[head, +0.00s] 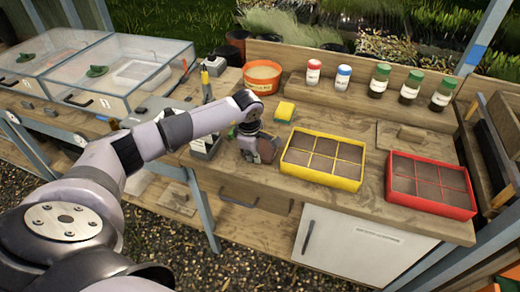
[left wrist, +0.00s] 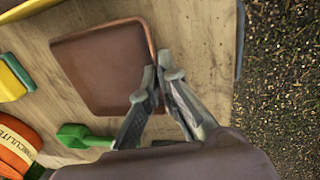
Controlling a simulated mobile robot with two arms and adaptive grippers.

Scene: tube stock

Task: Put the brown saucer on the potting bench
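The brown saucer (left wrist: 100,65) is square and shallow with a raised rim, and it fills the upper middle of the left wrist view. In the head view it is a small dark brown patch (head: 268,149) below my left gripper, mostly hidden. My left gripper (left wrist: 157,75) has its two fingers close together on either side of the saucer's rim, shut on it. The saucer is over the front part of the wooden potting bench (head: 345,115); I cannot tell whether its underside touches the wood. My right gripper is not in view.
A yellow tray (head: 285,168) and a red tray (head: 393,192) stand to the right. A sponge (head: 285,111), an orange pot (head: 262,77) and several jars are behind. A green-handled thing (left wrist: 85,136) lies near the saucer. The bench edge (left wrist: 239,45) is close.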

